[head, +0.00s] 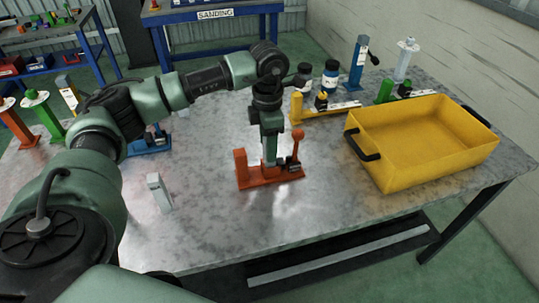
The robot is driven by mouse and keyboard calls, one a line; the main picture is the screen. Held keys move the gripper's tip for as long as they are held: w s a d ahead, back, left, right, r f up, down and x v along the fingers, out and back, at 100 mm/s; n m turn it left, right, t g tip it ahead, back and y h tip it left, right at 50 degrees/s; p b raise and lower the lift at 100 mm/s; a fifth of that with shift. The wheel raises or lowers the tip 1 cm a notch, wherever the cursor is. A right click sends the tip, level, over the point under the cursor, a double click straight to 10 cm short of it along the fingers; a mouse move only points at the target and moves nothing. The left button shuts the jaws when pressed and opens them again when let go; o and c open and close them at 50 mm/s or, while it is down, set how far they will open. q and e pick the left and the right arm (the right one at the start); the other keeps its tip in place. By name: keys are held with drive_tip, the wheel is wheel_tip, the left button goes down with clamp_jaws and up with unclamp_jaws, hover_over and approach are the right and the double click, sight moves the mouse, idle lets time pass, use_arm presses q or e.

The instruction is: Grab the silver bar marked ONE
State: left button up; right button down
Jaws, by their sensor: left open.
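My left gripper (270,162) points down over an orange clamp fixture (268,180) near the middle of the metal table. Its fingers are open, close above the fixture or at its base; I cannot tell whether they touch anything. A small silver upright block (158,192) stands on the table to the left. A flat silver bar (345,105) lies on a yellow fixture behind the gripper. Another silver bar (415,94) lies by a green fixture at the back right. The marking ONE is not legible on any of them. My right gripper is out of view.
A yellow bin (420,145) with black handles stands at the right of the table (320,215). Dark bottles (330,77), a blue post (357,62) and a silver post (404,60) stand behind. A blue fixture (152,143) sits partly behind my left arm. The front middle is clear.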

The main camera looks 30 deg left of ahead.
sight(268, 165)
use_arm(q)
drive_tip(key=f, duration=0.2)
drive_tip(key=f+p, duration=0.1)
drive_tip(key=f, duration=0.1)
drive_tip(key=shift+w+d, duration=0.1)
drive_tip(key=shift+w, duration=0.1)
clamp_jaws()
